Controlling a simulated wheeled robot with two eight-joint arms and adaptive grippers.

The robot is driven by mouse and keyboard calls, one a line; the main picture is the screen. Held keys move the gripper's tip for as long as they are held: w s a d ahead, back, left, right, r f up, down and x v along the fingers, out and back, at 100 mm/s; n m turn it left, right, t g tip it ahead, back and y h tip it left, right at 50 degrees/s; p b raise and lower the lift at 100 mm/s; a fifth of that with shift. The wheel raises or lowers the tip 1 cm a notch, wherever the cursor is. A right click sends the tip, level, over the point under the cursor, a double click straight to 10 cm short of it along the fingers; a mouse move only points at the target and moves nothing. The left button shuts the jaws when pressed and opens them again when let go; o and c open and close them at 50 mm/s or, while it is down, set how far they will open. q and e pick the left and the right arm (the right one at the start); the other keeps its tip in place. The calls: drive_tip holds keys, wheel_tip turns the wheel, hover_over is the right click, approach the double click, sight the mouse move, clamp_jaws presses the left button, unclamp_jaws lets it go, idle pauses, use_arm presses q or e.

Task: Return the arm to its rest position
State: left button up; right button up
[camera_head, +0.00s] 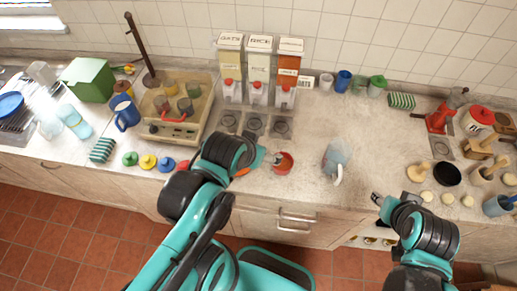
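My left arm reaches up from the bottom of the picture to the counter's front edge. Its dark wrist covers most of my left gripper (258,160), which points right beside a red cup (283,162) at the front of the counter. Whether it touches the cup or holds anything cannot be made out. My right arm comes in from the lower right. My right gripper (377,199) points up and left near the counter's front edge, with nothing visible in it. Its fingers are too small to tell whether they are apart.
Three dispensers (259,65) stand behind the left gripper. A clear pitcher (336,158) stands between the grippers. A black bowl (447,174) and wooden pieces lie right. Counter space behind the pitcher is clear.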

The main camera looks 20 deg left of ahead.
wheel_tip(320, 180, down, 9)
drive_tip(key=b, duration=0.9)
